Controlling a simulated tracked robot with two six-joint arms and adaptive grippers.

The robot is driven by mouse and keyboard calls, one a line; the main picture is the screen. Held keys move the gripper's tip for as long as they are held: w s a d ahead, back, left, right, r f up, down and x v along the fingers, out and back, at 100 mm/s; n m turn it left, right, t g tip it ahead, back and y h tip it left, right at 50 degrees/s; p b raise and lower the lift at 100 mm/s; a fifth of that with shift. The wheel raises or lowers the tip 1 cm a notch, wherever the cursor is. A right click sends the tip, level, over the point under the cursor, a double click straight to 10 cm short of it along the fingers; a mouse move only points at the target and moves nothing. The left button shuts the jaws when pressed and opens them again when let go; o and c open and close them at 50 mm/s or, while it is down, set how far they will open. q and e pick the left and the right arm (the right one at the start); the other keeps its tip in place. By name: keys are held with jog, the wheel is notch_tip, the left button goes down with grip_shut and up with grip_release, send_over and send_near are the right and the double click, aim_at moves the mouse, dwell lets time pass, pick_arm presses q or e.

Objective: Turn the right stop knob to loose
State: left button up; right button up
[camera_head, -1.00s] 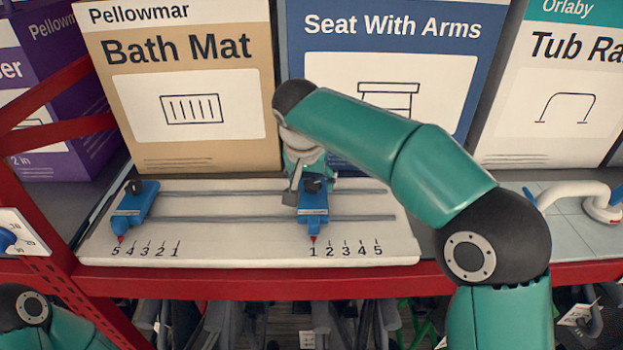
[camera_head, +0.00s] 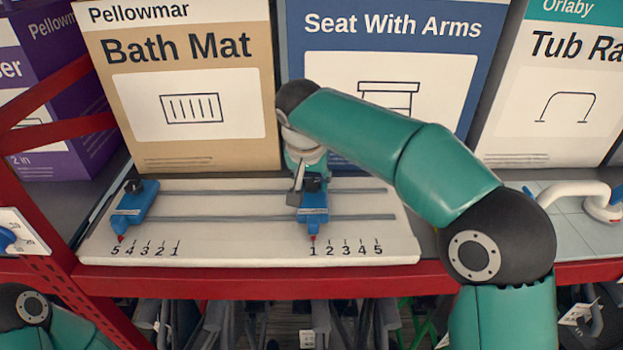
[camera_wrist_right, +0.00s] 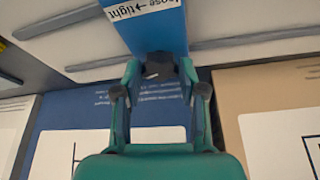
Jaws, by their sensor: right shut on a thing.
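The right stop (camera_head: 313,207) is a blue block on the white board's rails, its red pointer at the right-hand 1 mark. Its black knob (camera_head: 312,183) is on top at the rear end. My right gripper (camera_head: 309,181) reaches down from behind and is shut on this knob. In the right wrist view, the gripper (camera_wrist_right: 159,78) has a finger on each side of the dark knob (camera_wrist_right: 158,66). The stop's label (camera_wrist_right: 140,9) there reads "loose → tight", upside down and partly cut off. The knob's exact angle is hard to tell. My left gripper is out of view.
The white board (camera_head: 250,255) lies on a red-edged shelf (camera_head: 240,284). The left stop (camera_head: 134,207) is near the left-hand 5. Behind stand the Bath Mat box (camera_head: 190,60) and the Seat With Arms box (camera_head: 390,55). A white handle (camera_head: 575,190) is at the right.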

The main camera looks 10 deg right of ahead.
jog(key=n, duration=0.2)
jog(key=n+y, duration=0.1)
jog(key=n, duration=0.1)
jog(key=shift+d+r+t+y, duration=0.1)
jog(key=shift+d+t+y, duration=0.1)
jog(key=shift+t+y, duration=0.1)
jog(key=shift+n+y+p, duration=0.6)
jog(key=shift+n, duration=0.9)
jog(key=o, duration=1.1)
jog(key=shift+o, duration=0.2)
jog(key=v, duration=1.1)
jog(key=shift+r, duration=0.4)
jog(key=shift+s+d, duration=0.1)
